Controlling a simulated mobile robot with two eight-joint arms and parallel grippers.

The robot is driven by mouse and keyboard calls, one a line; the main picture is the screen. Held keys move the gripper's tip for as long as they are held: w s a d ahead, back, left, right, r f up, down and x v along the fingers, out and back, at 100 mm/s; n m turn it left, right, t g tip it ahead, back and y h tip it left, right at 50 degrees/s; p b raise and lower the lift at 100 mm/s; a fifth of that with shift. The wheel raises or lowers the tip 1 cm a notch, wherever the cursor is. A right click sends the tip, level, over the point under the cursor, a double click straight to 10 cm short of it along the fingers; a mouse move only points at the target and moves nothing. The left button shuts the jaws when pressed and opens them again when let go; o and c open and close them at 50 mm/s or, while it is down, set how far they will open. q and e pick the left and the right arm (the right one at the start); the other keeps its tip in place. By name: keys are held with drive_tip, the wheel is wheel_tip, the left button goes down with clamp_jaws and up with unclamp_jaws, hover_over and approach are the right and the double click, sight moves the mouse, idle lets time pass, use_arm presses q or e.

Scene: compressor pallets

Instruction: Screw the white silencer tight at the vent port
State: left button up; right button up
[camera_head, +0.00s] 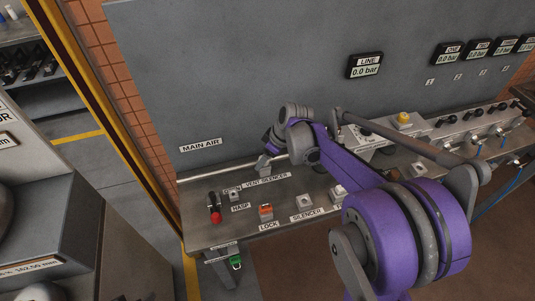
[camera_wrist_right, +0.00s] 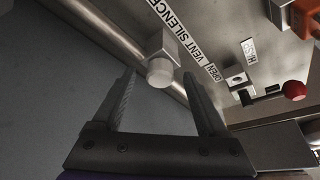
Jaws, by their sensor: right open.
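The white silencer (camera_wrist_right: 160,72) is a short pale cylinder at the end of a grey block, the vent port (camera_wrist_right: 163,44), beside the VENT SILENCER label (camera_wrist_right: 188,40). Its thread is not visible, so I cannot tell how tight it sits. My right gripper (camera_wrist_right: 159,80) is open, its fingers spread to either side of the silencer's end and apart from it. In the head view the right gripper (camera_head: 268,150) is over the bench near the VENT SILENCER label (camera_head: 266,179); the silencer cannot be made out there. My left gripper is not in view.
A red-knobbed lever (camera_head: 215,214) stands at the bench's left, with an orange lock part (camera_head: 266,211) and the SILENCER holder (camera_head: 304,202) to its right. A rail (camera_wrist_right: 115,35) runs behind the port. The grey back panel (camera_head: 230,70) rises behind.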

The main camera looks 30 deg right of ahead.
clamp_jaws()
drive_tip(key=shift+m+h, duration=0.7)
drive_tip(key=shift+m, duration=1.1)
drive_tip(key=shift+a, duration=0.1)
drive_tip(key=m+h, duration=0.1)
drive_tip(key=m, duration=0.1)
drive_tip(key=shift+a+m+t, duration=0.1)
drive_tip(key=shift+m+t, duration=0.2)
drive_tip(key=shift+m, duration=0.6)
drive_tip(key=shift+r+m+h, duration=0.1)
drive_tip(key=shift+m+h, duration=0.8)
drive_tip(key=shift+m, duration=0.9)
